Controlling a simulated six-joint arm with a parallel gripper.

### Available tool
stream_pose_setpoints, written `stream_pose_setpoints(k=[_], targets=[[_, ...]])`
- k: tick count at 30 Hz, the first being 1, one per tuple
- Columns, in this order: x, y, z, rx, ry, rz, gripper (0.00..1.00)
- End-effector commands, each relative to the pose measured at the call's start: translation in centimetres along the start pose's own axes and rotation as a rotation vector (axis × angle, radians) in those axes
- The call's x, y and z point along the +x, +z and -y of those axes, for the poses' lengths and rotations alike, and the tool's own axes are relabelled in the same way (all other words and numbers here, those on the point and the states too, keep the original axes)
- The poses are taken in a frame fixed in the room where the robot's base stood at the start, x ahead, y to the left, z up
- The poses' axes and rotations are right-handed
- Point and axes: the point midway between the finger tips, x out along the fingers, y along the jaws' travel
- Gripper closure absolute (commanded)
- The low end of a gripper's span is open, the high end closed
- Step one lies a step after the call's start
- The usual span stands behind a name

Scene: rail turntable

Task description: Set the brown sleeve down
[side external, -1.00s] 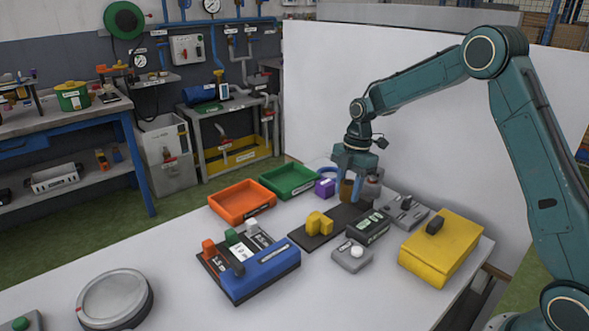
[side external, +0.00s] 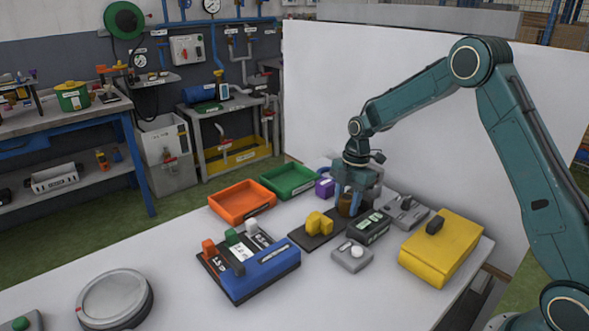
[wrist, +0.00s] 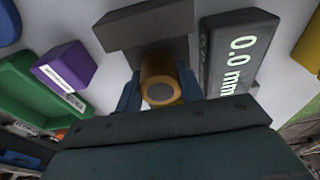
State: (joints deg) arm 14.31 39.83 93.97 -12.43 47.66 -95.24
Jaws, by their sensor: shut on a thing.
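The brown sleeve (wrist: 161,78) is a short hollow cylinder, upright between the two fingers of my gripper (wrist: 162,90) in the wrist view. It also shows in the side view (side external: 345,204), partly hidden by my gripper (side external: 349,205). My gripper points down and is shut on the sleeve. The sleeve is low over the dark rail plate (side external: 309,241), at its far end. I cannot tell whether its bottom touches the plate.
A purple block (side external: 325,187) and green tray (side external: 289,181) lie to the left. A yellow case (side external: 441,250) is at right.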

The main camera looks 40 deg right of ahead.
Motion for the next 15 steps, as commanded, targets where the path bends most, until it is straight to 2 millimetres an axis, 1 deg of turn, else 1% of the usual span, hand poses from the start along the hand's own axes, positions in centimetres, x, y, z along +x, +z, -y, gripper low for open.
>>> stream_pose_setpoints(k=[3, 4, 7, 15], targets=[[0.23, 0.04, -0.01, 0.000, 0.000, 0.000, 0.94], [0.30, 0.05, 0.02, 0.000, -0.001, 0.000, 0.60], [0.28, 0.05, 0.01, 0.000, 0.000, 0.000, 0.41], [0.26, 0.05, 0.01, 0.000, 0.000, 0.000, 0.40]])
